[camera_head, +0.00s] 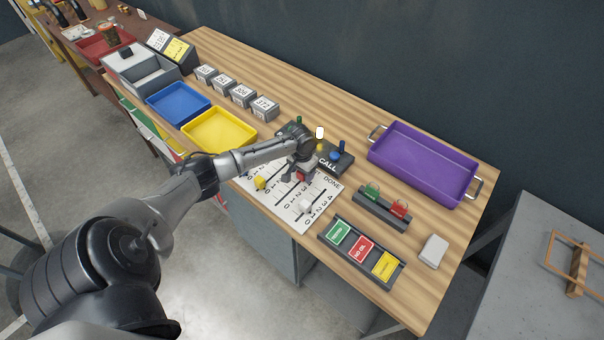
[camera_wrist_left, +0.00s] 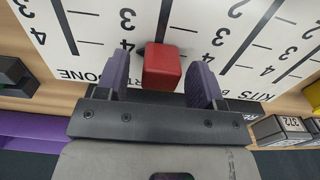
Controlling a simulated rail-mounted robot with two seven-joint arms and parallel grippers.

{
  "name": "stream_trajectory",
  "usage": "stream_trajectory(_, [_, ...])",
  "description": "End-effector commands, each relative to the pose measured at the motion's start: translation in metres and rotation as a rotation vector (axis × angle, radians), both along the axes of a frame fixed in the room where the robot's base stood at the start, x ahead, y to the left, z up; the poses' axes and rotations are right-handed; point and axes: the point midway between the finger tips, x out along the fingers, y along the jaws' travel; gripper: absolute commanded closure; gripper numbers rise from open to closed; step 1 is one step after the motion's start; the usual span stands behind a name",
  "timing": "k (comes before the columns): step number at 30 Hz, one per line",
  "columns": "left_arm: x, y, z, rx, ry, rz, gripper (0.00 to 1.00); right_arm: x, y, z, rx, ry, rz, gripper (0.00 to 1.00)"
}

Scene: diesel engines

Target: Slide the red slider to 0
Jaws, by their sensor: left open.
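The red slider (camera_head: 301,177) is a small red block on a white panel (camera_head: 276,208) with numbered scales. In the left wrist view the red slider (camera_wrist_left: 161,67) is beside the 4 of its scale. My left gripper (camera_head: 296,175) is over the panel at this slider. In the left wrist view its purple fingers (camera_wrist_left: 161,72) are open, one on each side of the red block, with a gap on both sides. A yellow slider (camera_head: 260,183) and a white slider (camera_head: 306,206) sit on neighbouring scales. My right gripper is not in view.
A call box (camera_head: 336,158) with coloured buttons stands just behind the panel. A purple tray (camera_head: 423,165) is at the back right. A holder with green, red and yellow cards (camera_head: 361,249) is at front right. Blue (camera_head: 178,103) and yellow (camera_head: 219,130) trays are on the left.

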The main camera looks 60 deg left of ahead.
Motion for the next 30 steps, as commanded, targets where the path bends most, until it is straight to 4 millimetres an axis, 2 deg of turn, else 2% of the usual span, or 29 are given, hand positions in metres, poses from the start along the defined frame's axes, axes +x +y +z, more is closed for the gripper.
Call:
stream_trajectory(4, [0.0,0.0002,-0.0069,0.001,0.0,0.0,0.38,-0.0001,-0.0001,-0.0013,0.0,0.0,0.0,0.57])
stream_trajectory(14, [0.0,0.0003,-0.0084,0.001,-0.001,0.0,0.38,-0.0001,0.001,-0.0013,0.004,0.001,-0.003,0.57])
stream_trajectory(30, [-0.0001,0.0003,-0.0082,0.001,-0.001,0.0,0.89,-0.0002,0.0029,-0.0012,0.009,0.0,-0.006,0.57])
